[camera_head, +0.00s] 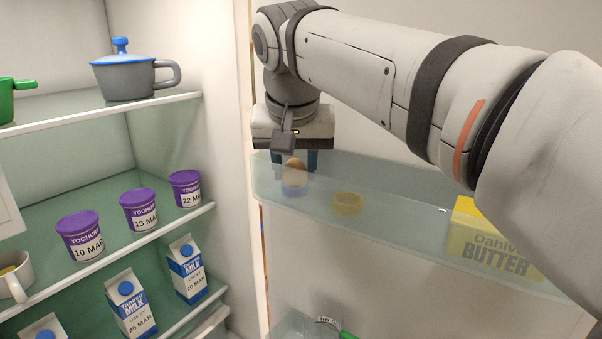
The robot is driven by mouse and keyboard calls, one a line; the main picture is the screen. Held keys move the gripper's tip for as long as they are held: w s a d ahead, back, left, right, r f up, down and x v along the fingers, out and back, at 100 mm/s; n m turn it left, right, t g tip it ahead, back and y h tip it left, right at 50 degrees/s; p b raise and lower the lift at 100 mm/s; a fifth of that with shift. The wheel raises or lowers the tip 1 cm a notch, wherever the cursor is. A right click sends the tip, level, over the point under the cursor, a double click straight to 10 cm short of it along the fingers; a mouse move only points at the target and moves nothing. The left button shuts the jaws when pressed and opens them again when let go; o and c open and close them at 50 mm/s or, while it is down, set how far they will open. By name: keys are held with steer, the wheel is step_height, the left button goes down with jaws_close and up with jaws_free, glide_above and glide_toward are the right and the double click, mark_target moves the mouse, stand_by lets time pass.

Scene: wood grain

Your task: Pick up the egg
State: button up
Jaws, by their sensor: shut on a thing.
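The brown egg (295,172) is at the left end of the fridge door shelf, just above a blue egg cup (294,188). I cannot tell whether its lower end still touches the cup. My gripper (294,162) points down over that end of the shelf. Its dark blue fingers are on either side of the egg and shut on it. The shelf's translucent front wall covers the egg and fingers in part.
A yellow egg cup (348,204) stands empty right of the blue one. A yellow butter pack (490,240) stands further right on the door shelf (400,234). Fridge shelves at left hold purple yoghurt pots (138,212), milk cartons (130,305) and a grey pot (125,78).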

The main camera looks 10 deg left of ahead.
mark_target(294, 161)
step_height(294, 161, up, 9)
steer(key=shift+r+p, duration=0.2)
steer(key=shift+p, duration=0.3)
steer(key=shift+f+b, duration=0.25)
steer(key=shift+b, duration=0.25)
steer(key=shift+s, duration=0.1)
